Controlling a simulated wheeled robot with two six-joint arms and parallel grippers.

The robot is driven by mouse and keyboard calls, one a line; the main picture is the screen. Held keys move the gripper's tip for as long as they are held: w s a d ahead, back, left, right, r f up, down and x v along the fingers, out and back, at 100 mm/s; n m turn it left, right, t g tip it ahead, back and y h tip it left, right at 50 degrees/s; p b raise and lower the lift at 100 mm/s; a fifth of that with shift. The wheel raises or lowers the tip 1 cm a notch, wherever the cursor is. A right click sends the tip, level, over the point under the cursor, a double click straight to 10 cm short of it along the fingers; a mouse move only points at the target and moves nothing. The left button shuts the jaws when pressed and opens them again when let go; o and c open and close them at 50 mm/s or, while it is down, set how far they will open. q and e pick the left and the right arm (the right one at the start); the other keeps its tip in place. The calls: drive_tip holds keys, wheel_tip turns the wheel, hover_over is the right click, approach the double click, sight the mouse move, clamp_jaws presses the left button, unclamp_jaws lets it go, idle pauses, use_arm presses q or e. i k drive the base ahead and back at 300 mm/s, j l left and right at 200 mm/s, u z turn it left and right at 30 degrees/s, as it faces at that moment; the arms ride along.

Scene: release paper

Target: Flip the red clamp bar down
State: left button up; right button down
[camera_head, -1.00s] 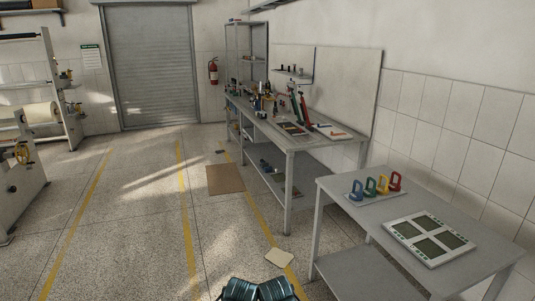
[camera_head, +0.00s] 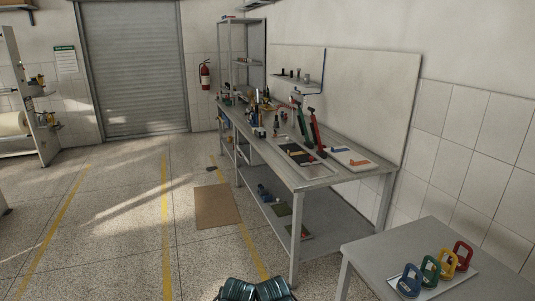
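A red bar (camera_head: 317,132) stands raised and tilted on the long grey workbench (camera_head: 312,184), above a dark flat frame (camera_head: 298,152). A green bar (camera_head: 301,122) stands raised just left of it. The hinge at the red bar's lower end is too small to make out. Neither of my grippers can be made out. Only dark teal parts of my own body show at the bottom edge, well short of the workbench.
A nearer grey table (camera_head: 385,245) at the lower right holds blue, green, yellow and red handled pieces. A white board with an orange piece (camera_head: 352,159) lies right of the red bar. A brown mat (camera_head: 216,206) lies on the floor, which is open to the left.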

sight(313, 126)
drive_tip(key=i+j, duration=0.1)
drive_tip(key=i, duration=1.7)
drive_tip(key=i+z, duration=0.3)
drive_tip(key=i+j+z, duration=0.3)
drive_tip(key=i, duration=0.2)
drive_tip(key=i+j+z, duration=0.1)
drive_tip(key=i+z, duration=0.2)
drive_tip(key=i, duration=0.15)
